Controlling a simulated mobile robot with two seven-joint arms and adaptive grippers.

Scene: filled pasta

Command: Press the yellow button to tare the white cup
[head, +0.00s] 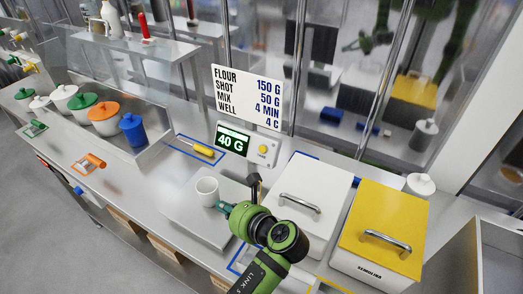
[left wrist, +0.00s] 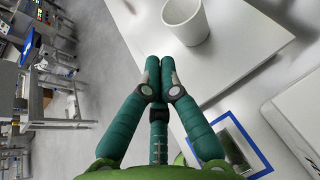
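The white cup (head: 207,191) stands upright and looks empty on a flat grey scale plate (head: 185,213). The scale's display box (head: 233,141) behind it reads 40 G. The round yellow button (head: 263,150) sits on the box's white face, right of the screen. My left gripper (head: 222,207) is low beside the cup, to its right, in front of the button. In the left wrist view its teal fingers (left wrist: 161,62) meet with nothing between them, and the cup (left wrist: 186,20) is just beyond, apart from them. My right gripper is not in view.
A white sign (head: 247,97) lists amounts above the display. A white lidded box (head: 309,197) and a yellow-lidded box (head: 380,236) stand to the right. A yellow-handled tool (head: 203,150) lies left of the display. Several coloured pots stand at the left behind glass.

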